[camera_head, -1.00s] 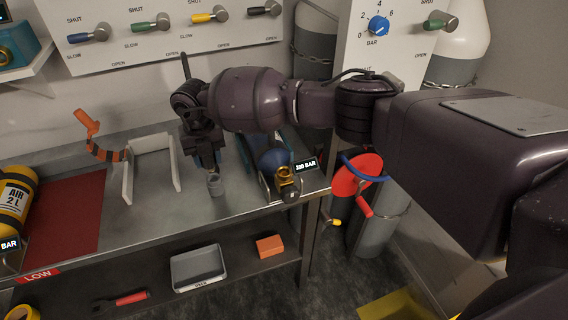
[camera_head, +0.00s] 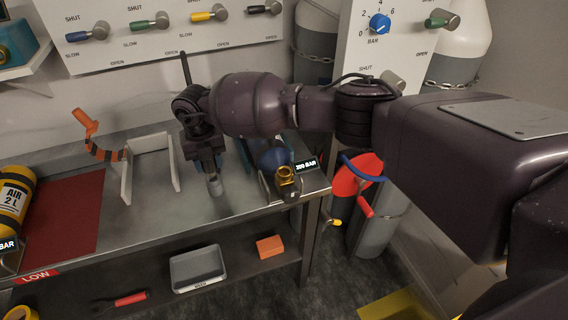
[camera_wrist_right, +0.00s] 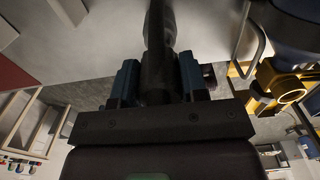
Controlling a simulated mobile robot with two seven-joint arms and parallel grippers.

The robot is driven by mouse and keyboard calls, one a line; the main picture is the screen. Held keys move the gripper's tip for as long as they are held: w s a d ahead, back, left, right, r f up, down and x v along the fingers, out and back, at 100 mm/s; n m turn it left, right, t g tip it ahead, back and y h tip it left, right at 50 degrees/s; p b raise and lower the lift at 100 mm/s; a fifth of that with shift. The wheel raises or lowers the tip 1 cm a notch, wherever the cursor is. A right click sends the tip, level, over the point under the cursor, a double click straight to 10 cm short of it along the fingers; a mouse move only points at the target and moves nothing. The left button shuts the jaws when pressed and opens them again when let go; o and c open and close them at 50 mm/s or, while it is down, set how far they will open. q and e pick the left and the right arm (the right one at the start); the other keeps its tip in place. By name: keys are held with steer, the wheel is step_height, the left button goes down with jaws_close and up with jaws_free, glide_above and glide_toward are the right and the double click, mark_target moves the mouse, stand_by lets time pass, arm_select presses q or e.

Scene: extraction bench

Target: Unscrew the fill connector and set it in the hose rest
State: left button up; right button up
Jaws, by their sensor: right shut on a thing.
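My right gripper (camera_head: 207,160) points down over the steel bench, left of the blue cylinder (camera_head: 273,158) with its brass valve (camera_head: 286,175). It is shut on the fill connector, whose grey end (camera_head: 215,186) shows below the jaws. In the right wrist view a dark hose-like part (camera_wrist_right: 158,50) runs between the blue fingers (camera_wrist_right: 158,82). The brass valve, also in the wrist view (camera_wrist_right: 285,88), is apart from the gripper, and its opening looks bare. A pale U-shaped frame (camera_head: 127,186), perhaps the hose rest, stands left of the gripper. My left gripper is out of view.
A red mat (camera_head: 62,225) and yellow air cylinder (camera_head: 14,200) are at left. A red handwheel (camera_head: 350,176) is beyond the bench's right end. Bare steel (camera_head: 165,222) lies in front of the frame.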

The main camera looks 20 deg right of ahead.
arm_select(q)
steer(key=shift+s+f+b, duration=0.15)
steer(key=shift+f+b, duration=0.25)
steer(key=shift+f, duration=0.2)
arm_select(e)
steer(key=shift+f, duration=1.45)
steer(key=o, duration=1.1)
step_height(320, 180, up, 4)
steer(key=shift+r+p, duration=0.25)
steer(key=shift+p, duration=0.15)
step_height(320, 180, up, 5)
steer(key=shift+r, duration=0.1)
steer(key=shift+r+p, duration=0.3)
steer(key=shift+r, duration=0.2)
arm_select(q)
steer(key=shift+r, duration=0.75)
